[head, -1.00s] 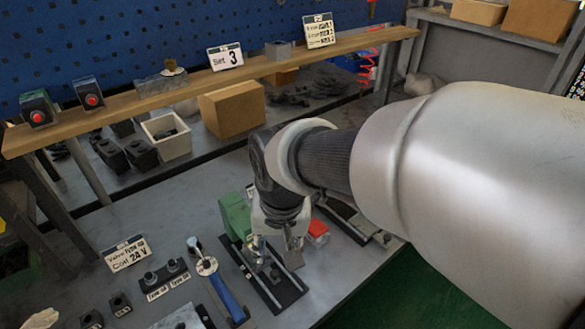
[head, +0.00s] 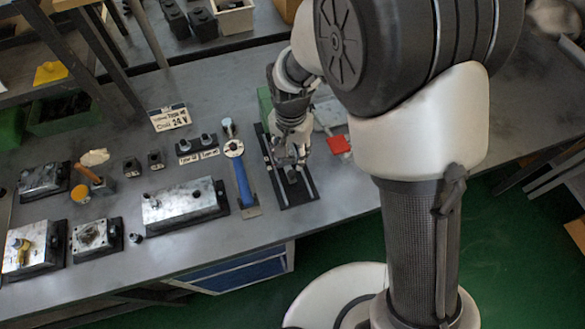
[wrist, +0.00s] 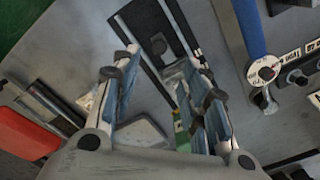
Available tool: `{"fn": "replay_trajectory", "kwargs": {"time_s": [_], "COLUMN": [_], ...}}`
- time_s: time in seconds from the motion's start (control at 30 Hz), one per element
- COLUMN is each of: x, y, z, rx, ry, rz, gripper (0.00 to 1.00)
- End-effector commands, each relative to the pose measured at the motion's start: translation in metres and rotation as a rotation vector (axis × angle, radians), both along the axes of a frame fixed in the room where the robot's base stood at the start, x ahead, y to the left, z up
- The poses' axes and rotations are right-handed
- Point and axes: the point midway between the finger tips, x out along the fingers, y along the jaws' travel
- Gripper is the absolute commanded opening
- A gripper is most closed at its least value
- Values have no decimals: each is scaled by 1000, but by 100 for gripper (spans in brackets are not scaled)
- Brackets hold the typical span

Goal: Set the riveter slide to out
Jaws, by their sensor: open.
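The riveter's black base (head: 305,190) with pale rails lies on the bench; it also shows in the wrist view (wrist: 189,29). A small dark knob (wrist: 158,43) stands between the rails, with a grey block (wrist: 172,73) close to it. Which part is the slide, I cannot tell for sure. A green block (head: 265,101) is at the far end, mostly hidden by my arm. My gripper (head: 290,160) is over the base, pointing down. In the wrist view its fingers (wrist: 160,68) are apart, on either side of the rail line, with nothing clearly held.
A blue-handled tool (head: 244,183) with a round white dial (head: 234,148) lies close to the left. A red block (head: 340,145) is to the right. The bench's front edge is near.

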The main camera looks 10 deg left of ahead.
Motion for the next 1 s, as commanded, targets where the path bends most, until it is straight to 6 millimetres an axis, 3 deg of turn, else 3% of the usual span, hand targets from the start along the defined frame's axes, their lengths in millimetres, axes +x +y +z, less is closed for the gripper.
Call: {"fn": "replay_trajectory", "kwargs": {"time_s": [0.03,0.2,0.4,0.6,0.87,1.0], "x": [-1,-1,0,0,0,0], "y": [-1,-1,-1,0,0,0], "z": [-16,-52,-82,-94,-94,-94], "rx": [-3,-2,-1,1,1,1], "ry": [4,4,1,-1,-1,-1], "rz": [0,1,1,1,1,1], "gripper": [41,41,41,41,41,33]}}
